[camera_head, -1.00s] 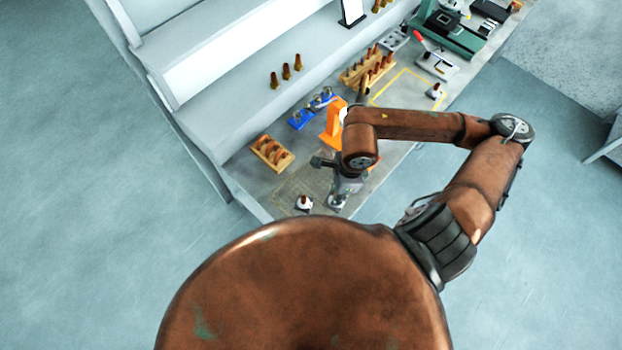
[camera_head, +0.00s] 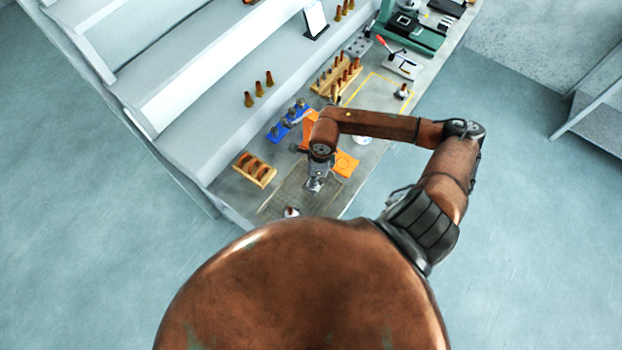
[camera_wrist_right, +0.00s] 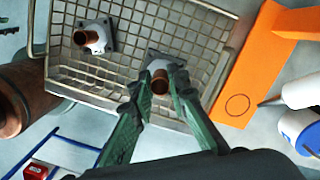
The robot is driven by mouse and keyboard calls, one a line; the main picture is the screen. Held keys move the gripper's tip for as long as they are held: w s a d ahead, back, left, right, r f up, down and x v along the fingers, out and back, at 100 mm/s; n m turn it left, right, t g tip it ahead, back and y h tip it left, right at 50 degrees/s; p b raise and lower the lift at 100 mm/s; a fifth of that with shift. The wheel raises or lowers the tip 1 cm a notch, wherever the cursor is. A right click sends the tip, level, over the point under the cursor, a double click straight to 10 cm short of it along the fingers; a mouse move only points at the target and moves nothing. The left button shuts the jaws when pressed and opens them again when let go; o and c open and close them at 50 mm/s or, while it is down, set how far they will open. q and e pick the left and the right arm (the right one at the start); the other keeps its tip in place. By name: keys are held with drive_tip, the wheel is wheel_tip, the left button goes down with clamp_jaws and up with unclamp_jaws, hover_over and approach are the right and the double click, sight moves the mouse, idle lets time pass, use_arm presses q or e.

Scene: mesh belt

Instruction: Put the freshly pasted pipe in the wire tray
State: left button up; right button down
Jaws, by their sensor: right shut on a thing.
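The wire tray (camera_wrist_right: 212,58) fills the upper part of the right wrist view; in the head view its mesh (camera_head: 272,207) lies faintly at the bench's near end. My right gripper (camera_wrist_right: 161,84) has its green fingers shut on a copper-brown pipe (camera_wrist_right: 160,76) with a grey square base. The pipe is over the tray, close to its near wall; I cannot tell whether its base touches the mesh. A second pipe on a square base (camera_wrist_right: 95,38) stands in the tray at upper left. In the head view my right gripper (camera_head: 314,182) is small. My left gripper is not visible.
An orange stand (camera_wrist_right: 253,75) with a drawn circle is right of the tray. A white bottle (camera_wrist_right: 302,88) and a blue-and-white container (camera_wrist_right: 298,130) are beside it. A wooden rack (camera_head: 255,170) and a blue rack (camera_head: 288,122) stand along the shelf side.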

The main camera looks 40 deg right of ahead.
drive_tip(key=shift+w+d+f, duration=0.2)
drive_tip(key=shift+w+f, duration=0.3)
drive_tip(key=shift+f, duration=0.1)
drive_tip(key=f+p, duration=0.2)
drive_tip(key=shift+w+f, duration=0.2)
drive_tip(key=shift+f, duration=0.1)
drive_tip(key=shift+d+f, duration=0.1)
drive_tip(key=shift+f, duration=0.45)
drive_tip(key=shift+f, duration=0.1)
drive_tip(key=c, duration=1.8)
unclamp_jaws()
drive_tip(key=shift+c, duration=0.2)
